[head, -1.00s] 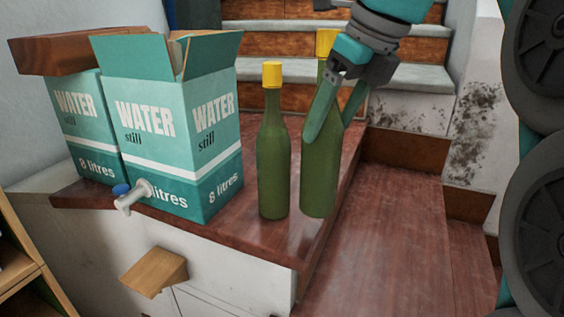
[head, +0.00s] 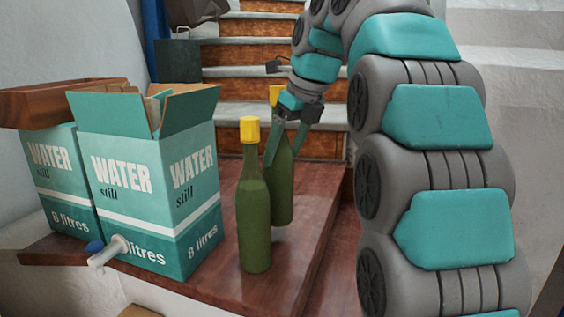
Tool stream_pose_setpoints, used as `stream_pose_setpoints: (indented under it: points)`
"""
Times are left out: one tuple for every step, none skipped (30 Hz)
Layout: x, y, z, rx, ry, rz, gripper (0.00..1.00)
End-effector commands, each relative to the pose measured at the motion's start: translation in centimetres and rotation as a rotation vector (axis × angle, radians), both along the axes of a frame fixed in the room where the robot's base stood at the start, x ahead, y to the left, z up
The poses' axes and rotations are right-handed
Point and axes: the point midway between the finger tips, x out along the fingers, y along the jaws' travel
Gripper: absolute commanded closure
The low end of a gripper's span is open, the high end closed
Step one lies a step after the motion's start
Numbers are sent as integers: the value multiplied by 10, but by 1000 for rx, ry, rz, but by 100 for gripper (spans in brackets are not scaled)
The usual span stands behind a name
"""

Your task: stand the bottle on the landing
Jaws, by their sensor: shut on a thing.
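A green bottle (head: 284,180) with a yellow cap is upright between the fingers of my gripper (head: 286,138), which is shut on its upper part. It is behind and just right of a second green bottle (head: 253,205) with a yellow cap, which hides part of its left side. The second bottle stands upright on a reddish-brown wooden top (head: 225,255). I cannot tell whether the held bottle's base touches that top. A strip of lower reddish floor (head: 338,250) shows right of the top, largely hidden by my arm; I cannot tell which surface is the landing.
A brown wooden tray-like piece (head: 40,105) rests on the farther box. Stairs (head: 255,85) rise behind.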

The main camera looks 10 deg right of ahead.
Motion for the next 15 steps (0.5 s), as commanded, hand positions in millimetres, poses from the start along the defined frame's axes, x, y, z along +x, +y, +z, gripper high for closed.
stream_pose_setpoints:
  points:
    - [6,0,1,0,-3,0,100]
    - [8,0,1,0,-3,0,100]
    - [11,0,1,0,-3,0,100]
    - [13,0,0,0,-3,0,100]
    - [14,0,0,0,-3,0,100]
    - [16,0,0,1,-3,0,100]
    - [17,0,0,2,-3,0,100]
    - [17,0,-1,1,-3,0,100]
    - [17,0,-1,1,-3,0,100]
    - [17,0,-1,1,-2,0,100]
    - [17,0,-2,1,-2,0,100]
    - [17,0,-3,1,-2,0,100]
    - [17,0,-4,1,-1,0,100]
    - [16,0,-5,1,-1,0,100]
    - [16,0,-7,1,-1,0,100]
